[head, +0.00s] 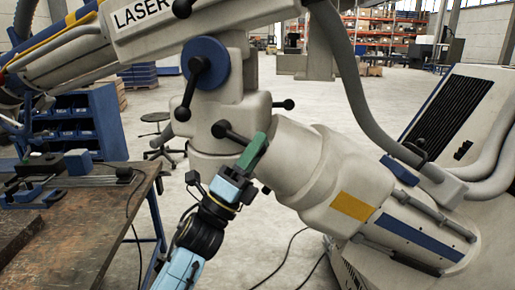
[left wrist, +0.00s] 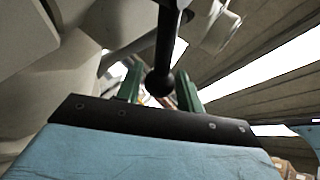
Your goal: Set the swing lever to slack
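In the left wrist view a black rod with a ball knob (left wrist: 160,82) hangs between the two green fingers (left wrist: 158,92). The fingers are apart, and gaps show on both sides of the knob. My right gripper is in neither view.
Other black-knobbed levers (head: 188,98) sit above on the joint, near a blue round cap (head: 205,62). A thick grey hose (head: 365,105) curves on the right. A workbench (head: 80,240) with tools stands at the left. Cables lie on the floor below.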

